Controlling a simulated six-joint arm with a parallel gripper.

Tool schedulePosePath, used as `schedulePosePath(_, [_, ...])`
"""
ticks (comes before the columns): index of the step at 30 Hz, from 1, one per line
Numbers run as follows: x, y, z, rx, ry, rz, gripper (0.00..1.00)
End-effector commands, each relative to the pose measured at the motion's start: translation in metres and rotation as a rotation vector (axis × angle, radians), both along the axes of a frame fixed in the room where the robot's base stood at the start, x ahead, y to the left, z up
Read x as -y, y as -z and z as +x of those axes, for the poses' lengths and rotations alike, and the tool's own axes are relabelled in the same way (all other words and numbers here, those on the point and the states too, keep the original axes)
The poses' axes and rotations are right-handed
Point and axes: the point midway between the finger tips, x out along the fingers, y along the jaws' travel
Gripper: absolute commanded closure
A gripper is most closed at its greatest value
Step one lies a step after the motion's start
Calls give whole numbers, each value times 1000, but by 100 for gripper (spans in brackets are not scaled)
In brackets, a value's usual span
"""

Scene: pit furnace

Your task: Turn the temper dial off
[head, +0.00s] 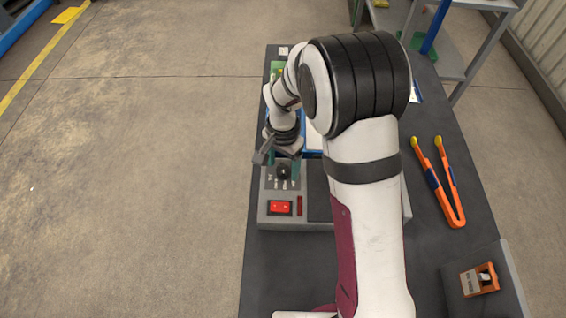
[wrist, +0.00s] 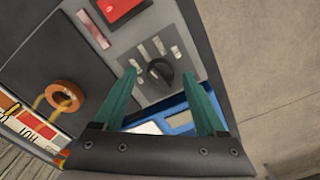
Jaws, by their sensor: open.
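The temper dial (head: 283,171) is a black knob on the grey control panel of the furnace (head: 264,212). In the wrist view the dial (wrist: 160,72) has pale label strips beside it. My gripper (wrist: 164,72) is open, its two green fingers apart, with the dial showing between their tips. I cannot tell how far the tips are from the panel, and the dial does not look gripped. In the head view my gripper (head: 279,158) is just behind the dial, partly hidden by my wrist.
A red switch (head: 280,208) sits in front of the dial on the panel. Orange tongs (head: 438,180) lie on the dark table (head: 270,270) at the right. An orange-framed item (head: 479,280) is at the front right. An orange ring (wrist: 65,96) shows on the furnace top.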

Motion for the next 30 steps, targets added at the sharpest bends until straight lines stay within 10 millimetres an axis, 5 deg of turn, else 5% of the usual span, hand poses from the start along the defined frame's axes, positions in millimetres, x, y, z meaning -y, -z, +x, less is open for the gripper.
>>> schedulePosePath(11, [0,8,0,0,-1,0,26])
schedulePosePath(23, [0,8,0,0,-1,0,97])
schedulePosePath(30, [0,8,0,0,-8,0,100])
